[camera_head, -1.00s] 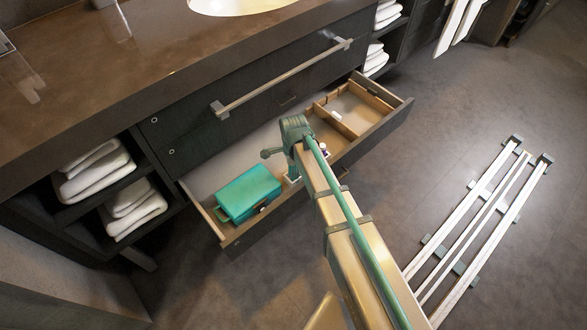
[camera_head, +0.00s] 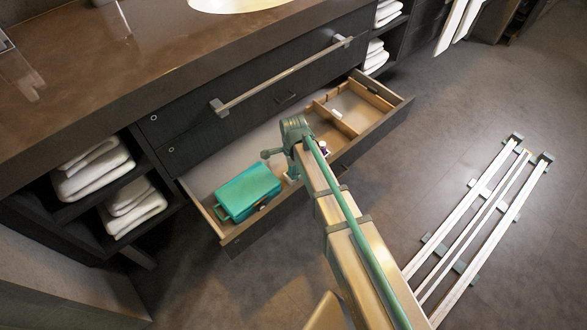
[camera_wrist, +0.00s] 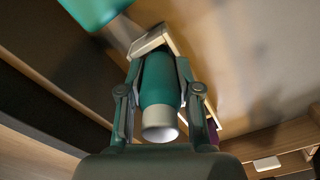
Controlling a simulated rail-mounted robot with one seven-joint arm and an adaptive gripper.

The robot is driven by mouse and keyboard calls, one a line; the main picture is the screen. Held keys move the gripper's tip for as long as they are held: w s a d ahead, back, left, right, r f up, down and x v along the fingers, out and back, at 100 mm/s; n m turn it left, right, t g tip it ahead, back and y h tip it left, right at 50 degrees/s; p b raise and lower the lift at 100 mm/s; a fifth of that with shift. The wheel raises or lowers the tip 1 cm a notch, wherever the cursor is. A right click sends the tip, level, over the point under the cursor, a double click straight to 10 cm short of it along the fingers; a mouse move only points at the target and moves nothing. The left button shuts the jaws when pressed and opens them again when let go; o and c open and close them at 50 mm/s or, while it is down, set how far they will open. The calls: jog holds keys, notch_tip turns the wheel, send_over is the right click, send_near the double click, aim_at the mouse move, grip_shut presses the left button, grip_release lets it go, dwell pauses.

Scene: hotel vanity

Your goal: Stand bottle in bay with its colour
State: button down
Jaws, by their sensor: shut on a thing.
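My gripper (camera_wrist: 160,103) is shut on a teal bottle (camera_wrist: 160,80) with a pale grey end, which points toward the wrist camera. A pale holder-like piece (camera_wrist: 152,38) shows at the bottle's far end, and its edge also shows to the right of the fingers. I cannot tell whether the bottle rests in it. A dark purple thing (camera_wrist: 213,131) is partly hidden beside the right finger; a small purple and white thing (camera_head: 323,149) shows beside my arm in the head view.
The open drawer (camera_head: 374,134) holds a teal case (camera_head: 248,192) at left, also in the wrist view (camera_wrist: 92,10). Wooden dividers (camera_head: 334,120) and a small white item (camera_head: 337,114) are at right. The drawer front and handle bar (camera_head: 285,75) above are close to my arm.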

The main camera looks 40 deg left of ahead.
jog(key=shift+r, duration=0.1)
dwell(0.4)
jog(key=shift+r+p, duration=0.55)
jog(key=shift+p, duration=0.1)
jog(key=shift+p, duration=0.9)
dwell(2.3)
jog(key=shift+f, duration=0.75)
dwell(0.7)
jog(key=c, duration=0.7)
grip_release()
notch_tip(320, 180, up, 12)
